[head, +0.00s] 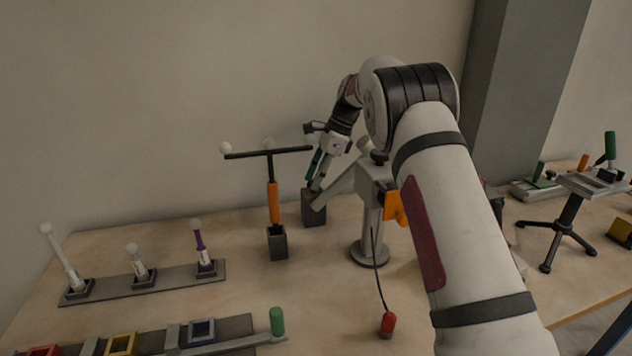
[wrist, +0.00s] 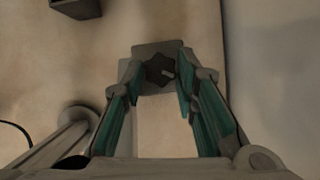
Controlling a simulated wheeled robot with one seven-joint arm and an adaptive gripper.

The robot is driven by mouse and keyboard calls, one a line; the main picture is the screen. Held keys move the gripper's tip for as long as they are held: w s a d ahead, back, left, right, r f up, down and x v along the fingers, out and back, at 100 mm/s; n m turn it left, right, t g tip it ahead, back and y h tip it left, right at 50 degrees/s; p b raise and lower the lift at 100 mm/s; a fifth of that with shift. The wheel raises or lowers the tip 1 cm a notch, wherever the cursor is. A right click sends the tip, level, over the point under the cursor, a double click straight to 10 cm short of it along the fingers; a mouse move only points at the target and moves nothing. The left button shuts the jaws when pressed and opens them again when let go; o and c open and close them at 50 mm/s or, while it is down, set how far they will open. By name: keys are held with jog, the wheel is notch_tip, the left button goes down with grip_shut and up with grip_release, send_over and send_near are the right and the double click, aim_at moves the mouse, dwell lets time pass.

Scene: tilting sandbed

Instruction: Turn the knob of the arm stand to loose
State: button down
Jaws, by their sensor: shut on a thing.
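The arm stand (head: 371,222) stands on the table with a round base, an upright column and a grey arm slanting down to the left. In the wrist view a dark, lobed knob (wrist: 158,71) with a pale pointer mark sits on a grey block. My gripper (wrist: 162,76) has its teal-lined fingers on both sides of the knob, shut on it. In the head view my gripper (head: 317,178) reaches down beside the stand's slanting arm. The knob under my fingers cannot be made out there, and my arm covers part of the stand.
A dark block (head: 314,208) stands just below my gripper. A T-shaped orange-handled tool (head: 273,203) is in another block to the left. A rack (head: 143,283) holds white-topped pegs. Bare table lies left of the stand's base.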

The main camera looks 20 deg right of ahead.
jog(key=n, duration=0.1)
jog(key=n+b, duration=0.1)
jog(key=n+g, duration=0.1)
jog(key=shift+w+f+n, duration=0.15)
jog(key=shift+w+n, duration=0.1)
jog(key=shift+n, duration=0.05)
jog(key=shift+n+g+b, duration=0.6)
jog(key=shift+n+b, duration=0.15)
jog(key=shift+n, duration=0.35)
jog(key=c, duration=1.2)
grip_release()
jog(key=shift+c, duration=0.2)
jog(key=shift+r, duration=0.2)
